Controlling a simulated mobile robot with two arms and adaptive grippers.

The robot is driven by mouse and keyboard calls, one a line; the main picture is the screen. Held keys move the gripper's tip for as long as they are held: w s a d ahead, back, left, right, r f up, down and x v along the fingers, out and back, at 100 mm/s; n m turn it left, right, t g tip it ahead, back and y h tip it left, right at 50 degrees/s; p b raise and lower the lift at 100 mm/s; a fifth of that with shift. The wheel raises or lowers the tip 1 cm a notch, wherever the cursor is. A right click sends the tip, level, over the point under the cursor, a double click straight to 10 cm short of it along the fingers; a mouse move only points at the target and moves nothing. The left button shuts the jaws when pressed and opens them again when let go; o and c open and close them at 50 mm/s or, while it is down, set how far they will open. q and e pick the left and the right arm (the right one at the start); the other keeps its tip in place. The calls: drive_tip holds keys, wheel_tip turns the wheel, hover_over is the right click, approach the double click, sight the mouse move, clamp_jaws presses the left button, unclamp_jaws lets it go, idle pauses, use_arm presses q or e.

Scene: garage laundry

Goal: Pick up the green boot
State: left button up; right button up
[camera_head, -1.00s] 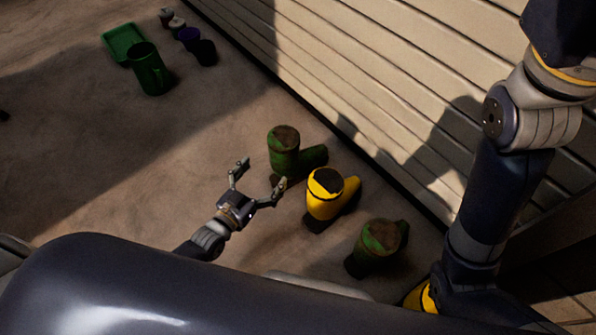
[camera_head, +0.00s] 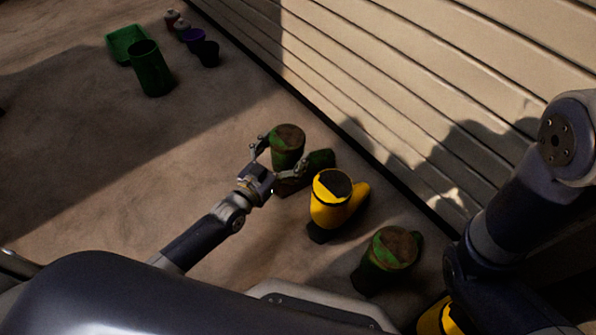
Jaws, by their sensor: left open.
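A green boot (camera_head: 287,146) with a brown top stands upright on the floor near the wall, its foot pointing right. My left gripper (camera_head: 279,151) is open with its fingers at the boot's shaft, one finger on the left side and one in front toward the right. I cannot tell whether the fingers touch it. A second green boot (camera_head: 386,262) stands nearer to me at the lower right. My right arm comes in at the right, and its gripper is not in view.
A yellow boot (camera_head: 330,202) stands between the two green boots. Another yellow boot (camera_head: 442,317) is partly hidden at the bottom right. A slatted wall (camera_head: 400,80) runs behind them. A green bucket (camera_head: 150,68), a green tray (camera_head: 125,44) and small pots (camera_head: 206,52) stand far left.

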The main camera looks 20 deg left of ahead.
use_arm(q)
drive_tip(key=shift+b+x, duration=0.45)
drive_tip(key=shift+x, duration=0.75)
drive_tip(key=c, duration=2)
drive_tip(key=shift+r, duration=0.15)
drive_tip(key=shift+c, duration=0.9)
